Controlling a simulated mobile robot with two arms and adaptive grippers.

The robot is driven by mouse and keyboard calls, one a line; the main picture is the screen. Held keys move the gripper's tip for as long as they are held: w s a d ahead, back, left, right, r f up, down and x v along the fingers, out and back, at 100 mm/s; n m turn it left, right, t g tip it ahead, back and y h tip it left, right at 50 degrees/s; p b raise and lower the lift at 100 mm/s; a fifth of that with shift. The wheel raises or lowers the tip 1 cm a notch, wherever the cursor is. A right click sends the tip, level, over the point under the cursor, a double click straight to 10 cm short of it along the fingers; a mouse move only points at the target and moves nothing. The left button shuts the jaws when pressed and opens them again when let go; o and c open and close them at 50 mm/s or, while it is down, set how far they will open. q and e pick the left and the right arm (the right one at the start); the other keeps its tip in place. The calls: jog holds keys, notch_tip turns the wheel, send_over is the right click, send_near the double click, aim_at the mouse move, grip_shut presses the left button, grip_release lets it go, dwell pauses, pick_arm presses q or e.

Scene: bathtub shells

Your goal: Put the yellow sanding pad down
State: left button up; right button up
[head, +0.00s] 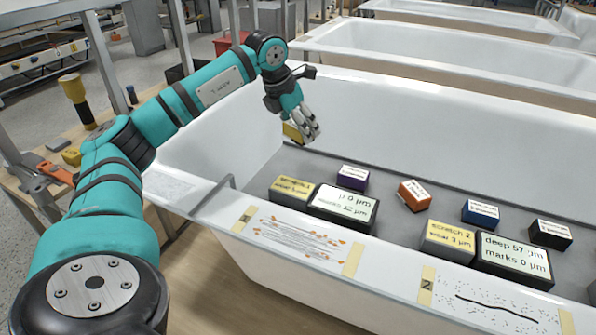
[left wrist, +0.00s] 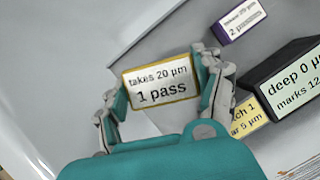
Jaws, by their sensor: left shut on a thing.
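My left gripper (head: 302,130) is shut on the yellow sanding pad (head: 292,133), holding it above the grey floor inside the nearest white bathtub shell (head: 440,115). In the left wrist view the pad (left wrist: 160,86) sits between the two fingers (left wrist: 160,90). The pad looks clear of the grey surface (head: 385,210) below. My right gripper is not in view.
Purple (head: 352,177), orange (head: 413,195), blue (head: 480,212) and black (head: 550,234) pads lie on the grey surface. Near the front rim stand a scratch 1 block (head: 292,189), a readout (head: 343,206), a scratch 2 block (head: 449,239) and another readout (head: 514,259).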

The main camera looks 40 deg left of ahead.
aim_at(283, 125)
pick_arm(q)
notch_tip(283, 125, down, 6)
jog(key=shift+r+b, duration=0.2)
jog(key=shift+b, duration=0.25)
jog(key=shift+f+b, duration=0.35)
jog(key=shift+f, duration=1.55)
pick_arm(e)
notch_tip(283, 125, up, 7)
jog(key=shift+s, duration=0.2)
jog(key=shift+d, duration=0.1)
pick_arm(q)
jog(key=o, duration=1.1)
jog(key=shift+f, duration=0.1)
jog(key=shift+o, duration=0.2)
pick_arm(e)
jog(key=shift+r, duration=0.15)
pick_arm(q)
jog(key=shift+s+r, duration=0.1)
jog(key=shift+r, duration=0.25)
jog(key=p+v, duration=0.2)
jog(key=v, duration=0.9)
jog(key=shift+s+r, duration=0.15)
jog(key=shift+r, duration=0.15)
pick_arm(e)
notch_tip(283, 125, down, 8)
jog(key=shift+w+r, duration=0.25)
